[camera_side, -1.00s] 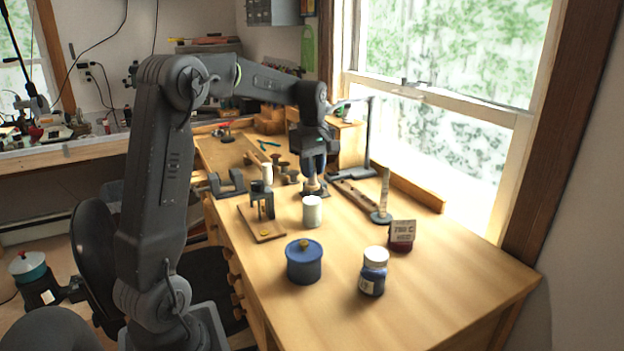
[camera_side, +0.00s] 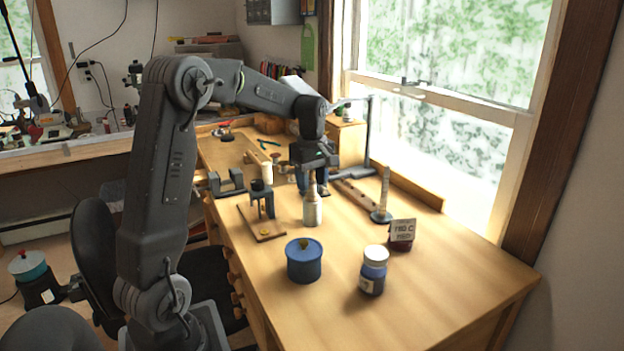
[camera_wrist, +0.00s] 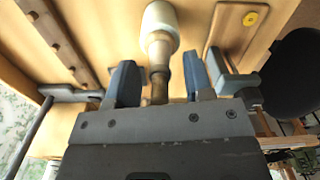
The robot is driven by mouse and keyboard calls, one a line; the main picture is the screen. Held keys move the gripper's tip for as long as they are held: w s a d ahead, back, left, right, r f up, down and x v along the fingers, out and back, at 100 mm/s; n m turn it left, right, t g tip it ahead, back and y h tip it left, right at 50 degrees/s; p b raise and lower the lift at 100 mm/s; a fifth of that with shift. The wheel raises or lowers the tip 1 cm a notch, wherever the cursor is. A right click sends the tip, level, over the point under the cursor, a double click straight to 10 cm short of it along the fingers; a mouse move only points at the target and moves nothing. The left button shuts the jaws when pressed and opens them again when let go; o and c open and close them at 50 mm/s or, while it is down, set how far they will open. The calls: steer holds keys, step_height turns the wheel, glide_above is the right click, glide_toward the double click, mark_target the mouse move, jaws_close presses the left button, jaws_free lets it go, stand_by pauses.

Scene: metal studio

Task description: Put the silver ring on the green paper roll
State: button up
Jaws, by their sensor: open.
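A pale, faintly greenish roll (camera_side: 312,212) stands upright on the bench; I take it as the green paper roll. It also shows in the wrist view (camera_wrist: 160,18). A slim tan-and-brown turned piece (camera_wrist: 160,75) lines up with its top and seems to stand on it; I cannot tell for certain that they touch. My gripper (camera_side: 313,182) is just above and behind the roll. In the wrist view, my gripper (camera_wrist: 160,85) is open, its fingers on either side of the brown piece with gaps. I cannot make out a silver ring.
A blue lidded pot (camera_side: 304,264), a blue jar with white cap (camera_side: 374,270) and a lettered card (camera_side: 403,231) stand in front. A tapered grey post (camera_side: 383,192) rises at right. A small stand on a wooden board (camera_side: 262,222) is left. The front right bench is clear.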

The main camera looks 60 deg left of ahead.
mark_target(313, 171)
step_height(313, 171, up, 12)
steer(key=shift+f, duration=0.1)
steer(key=s+d+m+t, duration=0.1)
steer(key=s+d+m, duration=0.25)
steer(key=d, duration=0.35)
steer(key=s+d+m+t, duration=0.1)
steer(key=s+d+m, duration=0.1)
steer(key=d+m, duration=0.4)
steer(key=s+d+f+m+t, duration=0.3)
steer(key=s+d+f+m, duration=0.4)
steer(key=s+d+m, duration=0.3)
steer(key=shift+s+d+f+t, duration=0.15)
steer(key=shift+s+d+t, duration=0.15)
steer(key=shift+s+d, duration=0.7)
